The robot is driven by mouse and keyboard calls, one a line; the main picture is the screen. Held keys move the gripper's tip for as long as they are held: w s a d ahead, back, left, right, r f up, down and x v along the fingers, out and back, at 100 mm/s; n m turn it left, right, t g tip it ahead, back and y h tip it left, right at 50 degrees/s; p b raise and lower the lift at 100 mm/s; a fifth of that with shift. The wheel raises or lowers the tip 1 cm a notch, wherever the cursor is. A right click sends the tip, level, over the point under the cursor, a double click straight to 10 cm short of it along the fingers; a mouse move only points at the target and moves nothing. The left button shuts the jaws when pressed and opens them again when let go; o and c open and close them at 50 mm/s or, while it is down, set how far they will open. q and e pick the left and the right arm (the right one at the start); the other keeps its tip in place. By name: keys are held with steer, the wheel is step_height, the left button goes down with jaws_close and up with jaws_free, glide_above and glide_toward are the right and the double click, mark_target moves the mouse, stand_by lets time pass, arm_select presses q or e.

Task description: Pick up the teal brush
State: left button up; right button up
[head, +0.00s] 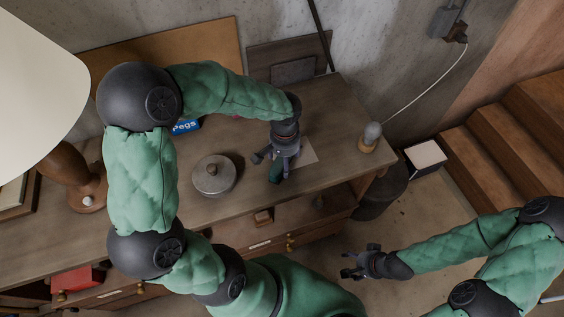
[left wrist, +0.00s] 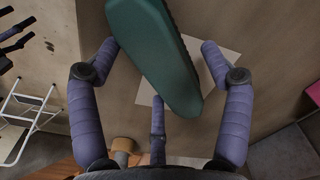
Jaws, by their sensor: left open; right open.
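The teal brush (head: 275,173) shows in the head view as a small dark teal piece at my left gripper (head: 277,161), on the wooden dresser top. In the left wrist view the brush (left wrist: 155,50) is large and slanted, its rounded end toward the lower right and its other end cut off by the frame. The left gripper's fingers are spread, one on each side of the brush, with a third finger below. Gaps show beside it, so it does not look gripped. My right gripper (head: 358,263) is open and empty, in front of the dresser, away from the brush.
A grey lidded pot (head: 213,175) stands left of the left gripper. A white sheet (head: 304,153) lies by the brush. A bulb-like object on a wooden base (head: 370,138) stands near the right edge. A blue Pegs box (head: 186,126) and a lamp (head: 83,180) are further left.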

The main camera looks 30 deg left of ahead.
arm_select(q)
steer(key=c, duration=1.5)
steer(key=shift+w+r, duration=0.1)
steer(key=shift+r, duration=0.4)
step_height(320, 180, up, 2)
steer(key=shift+r, duration=0.15)
steer(key=s+d+r+p, duration=0.1)
steer(key=s+d+r, duration=0.1)
steer(key=s+r, duration=0.3)
steer(key=s+d+r, duration=0.3)
steer(key=s+r, duration=0.1)
steer(key=s, duration=0.4)
steer(key=shift+d+r+p, duration=0.25)
steer(key=shift+r+p, duration=0.1)
steer(key=shift+r, duration=0.05)
